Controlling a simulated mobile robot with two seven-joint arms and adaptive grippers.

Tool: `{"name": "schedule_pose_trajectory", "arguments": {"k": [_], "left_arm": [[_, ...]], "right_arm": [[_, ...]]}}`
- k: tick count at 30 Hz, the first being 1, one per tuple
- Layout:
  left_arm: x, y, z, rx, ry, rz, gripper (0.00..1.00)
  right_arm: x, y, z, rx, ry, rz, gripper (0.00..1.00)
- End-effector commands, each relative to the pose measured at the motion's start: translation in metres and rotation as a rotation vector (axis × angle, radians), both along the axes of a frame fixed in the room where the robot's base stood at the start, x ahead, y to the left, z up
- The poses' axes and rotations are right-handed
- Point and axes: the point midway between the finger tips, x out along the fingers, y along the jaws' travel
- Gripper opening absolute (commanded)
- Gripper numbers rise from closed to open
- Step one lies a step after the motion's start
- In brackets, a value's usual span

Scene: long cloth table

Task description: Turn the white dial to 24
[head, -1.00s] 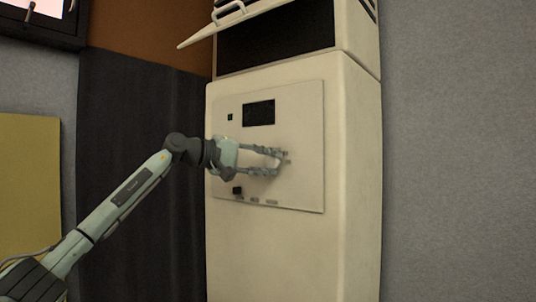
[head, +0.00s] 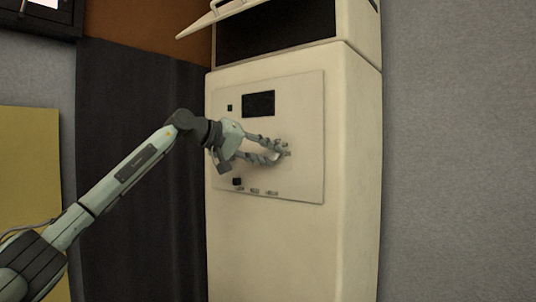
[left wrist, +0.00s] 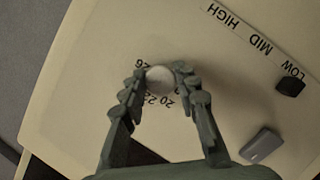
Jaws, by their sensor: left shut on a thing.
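The white dial (left wrist: 159,79) sits on the front panel (head: 300,115) of a tall cream cabinet. Printed numbers around it read 26, 22 and 20 in the left wrist view; others are covered, and I cannot tell its exact setting. My left gripper (head: 279,151) is shut on the dial, with a fingertip on each side of it, as the left wrist view also shows (left wrist: 161,72). In the head view the fingers hide most of the dial. My right gripper is not in view.
A black display (head: 258,104) and a small black button (head: 229,108) are above. A black slider knob (left wrist: 290,87) stands by LOW on a HIGH-MID-LOW strip. Several grey switches line the panel's bottom, one near my finger in the wrist view (left wrist: 262,145). A lid is open above.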

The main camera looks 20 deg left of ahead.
Motion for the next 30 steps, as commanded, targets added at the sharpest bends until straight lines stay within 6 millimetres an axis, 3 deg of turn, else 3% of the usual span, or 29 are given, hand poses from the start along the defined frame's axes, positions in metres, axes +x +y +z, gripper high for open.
{"name": "schedule_pose_trajectory", "arguments": {"k": [7, 8, 12, 23, 30], "left_arm": [[0.000, 0.000, 0.000, 0.000, -0.001, 0.001, 0.01], [0.000, 0.000, 0.000, 0.000, -0.001, 0.001, 0.31], [0.000, 0.000, 0.000, -0.001, 0.000, 0.001, 0.48], [-0.003, 0.003, 0.001, -0.002, -0.001, 0.000, 0.50], [-0.033, 0.026, 0.012, 0.000, -0.002, 0.003, 0.50]], "right_arm": [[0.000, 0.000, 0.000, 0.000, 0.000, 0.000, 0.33], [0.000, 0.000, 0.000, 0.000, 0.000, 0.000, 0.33], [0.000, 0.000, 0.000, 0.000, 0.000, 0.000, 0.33], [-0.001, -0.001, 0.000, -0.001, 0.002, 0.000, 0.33], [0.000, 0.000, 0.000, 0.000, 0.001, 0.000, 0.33]]}}
